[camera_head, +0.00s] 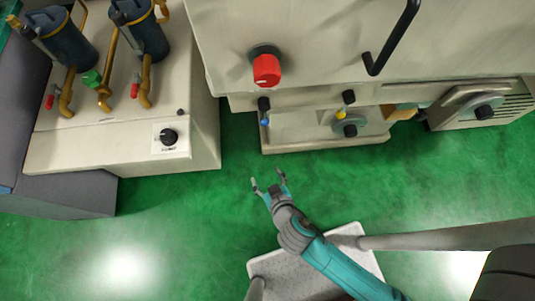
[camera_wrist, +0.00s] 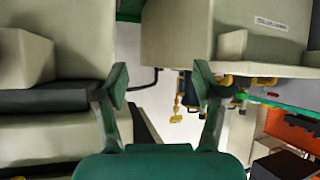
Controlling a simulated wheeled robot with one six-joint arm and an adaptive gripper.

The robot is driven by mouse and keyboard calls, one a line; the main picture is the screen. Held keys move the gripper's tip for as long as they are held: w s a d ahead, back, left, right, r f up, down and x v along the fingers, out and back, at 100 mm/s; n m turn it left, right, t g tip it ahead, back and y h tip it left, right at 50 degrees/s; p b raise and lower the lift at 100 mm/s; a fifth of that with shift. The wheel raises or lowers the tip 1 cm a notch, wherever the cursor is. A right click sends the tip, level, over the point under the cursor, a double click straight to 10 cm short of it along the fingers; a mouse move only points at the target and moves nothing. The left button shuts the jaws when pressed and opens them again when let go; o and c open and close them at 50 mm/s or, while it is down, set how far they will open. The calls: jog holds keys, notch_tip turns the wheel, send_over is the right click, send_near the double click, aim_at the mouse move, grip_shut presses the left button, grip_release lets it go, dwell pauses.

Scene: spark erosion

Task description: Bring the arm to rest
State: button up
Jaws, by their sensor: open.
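My gripper (camera_head: 268,181) is in the middle of the head view, at the end of my teal and grey arm. Its two fingers are spread apart with nothing between them. It is over the green floor, in front of the machines and apart from them. In the wrist view my gripper (camera_wrist: 160,95) also shows open and empty, with its fingers to the left and right.
A beige machine with a red knob (camera_head: 266,69) and a black handle (camera_head: 391,38) stands ahead. A beige filter unit with a black dial (camera_head: 168,137) and pipes stands at left. Green floor (camera_head: 190,225) is clear around my gripper.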

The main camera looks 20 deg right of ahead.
dwell(0.3)
jog(key=s+d+r+t, duration=0.1)
jog(key=s+d+r, duration=0.2)
jog(key=s+r, duration=0.3)
jog(key=s+d+r+m+t, duration=0.1)
jog(key=s+d+r, duration=0.3)
jog(key=s+r, duration=0.2)
jog(key=s+d+r+t, duration=0.1)
jog(key=s+d+r, duration=0.2)
jog(key=s+r, duration=0.3)
jog(key=shift+s+d+r+m+t+h, duration=0.2)
jog(key=shift+s+d+m+t+h, duration=0.15)
jog(key=shift+s, duration=0.85)
